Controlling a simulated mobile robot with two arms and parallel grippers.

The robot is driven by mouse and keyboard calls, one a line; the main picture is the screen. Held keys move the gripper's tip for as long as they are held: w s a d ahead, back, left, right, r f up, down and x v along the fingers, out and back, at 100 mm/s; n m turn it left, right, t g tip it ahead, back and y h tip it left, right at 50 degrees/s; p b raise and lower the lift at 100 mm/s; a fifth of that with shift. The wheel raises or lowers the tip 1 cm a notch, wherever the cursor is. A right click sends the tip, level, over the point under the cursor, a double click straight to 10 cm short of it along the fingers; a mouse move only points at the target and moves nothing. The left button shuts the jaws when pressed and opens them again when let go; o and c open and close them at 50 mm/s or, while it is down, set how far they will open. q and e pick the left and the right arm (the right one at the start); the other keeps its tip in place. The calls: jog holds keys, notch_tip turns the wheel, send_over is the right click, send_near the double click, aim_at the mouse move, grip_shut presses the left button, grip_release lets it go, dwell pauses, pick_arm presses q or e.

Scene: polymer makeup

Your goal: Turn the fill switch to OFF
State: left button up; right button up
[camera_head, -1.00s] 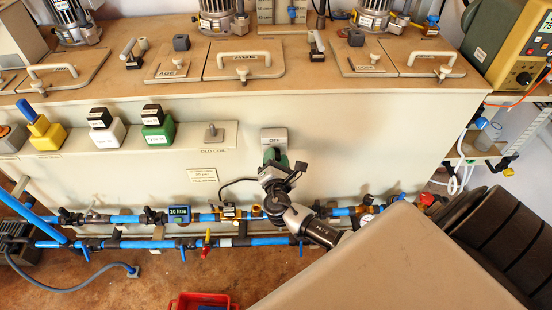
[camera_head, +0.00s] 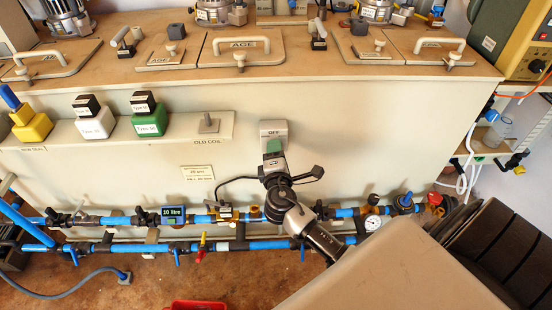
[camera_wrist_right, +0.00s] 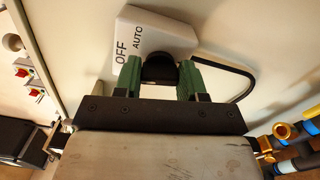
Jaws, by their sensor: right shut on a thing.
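The fill switch is a pale box (camera_head: 273,129) on the front wall of the tank, with "OFF" lettering on its top part. In the right wrist view the box (camera_wrist_right: 135,36) shows "OFF" and "AUTO" labels and a black knob (camera_wrist_right: 158,70). My right gripper (camera_head: 273,150) reaches up to the switch. In the wrist view its green fingers (camera_wrist_right: 159,78) stand on both sides of the black knob, shut on it. The knob's pointer is hidden, so its setting cannot be read. My left gripper is not in view.
A black cable passes beside the switch.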

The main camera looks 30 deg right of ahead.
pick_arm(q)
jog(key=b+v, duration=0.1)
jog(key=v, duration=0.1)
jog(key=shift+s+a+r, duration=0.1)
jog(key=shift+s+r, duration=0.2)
pick_arm(e)
jog(key=shift+f+m, duration=0.15)
jog(key=shift+m, duration=0.95)
pick_arm(q)
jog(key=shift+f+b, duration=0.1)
jog(key=shift+b, duration=0.25)
pick_arm(e)
jog(key=o, duration=0.9)
jog(key=v, duration=1.1)
jog(key=shift+d, duration=0.1)
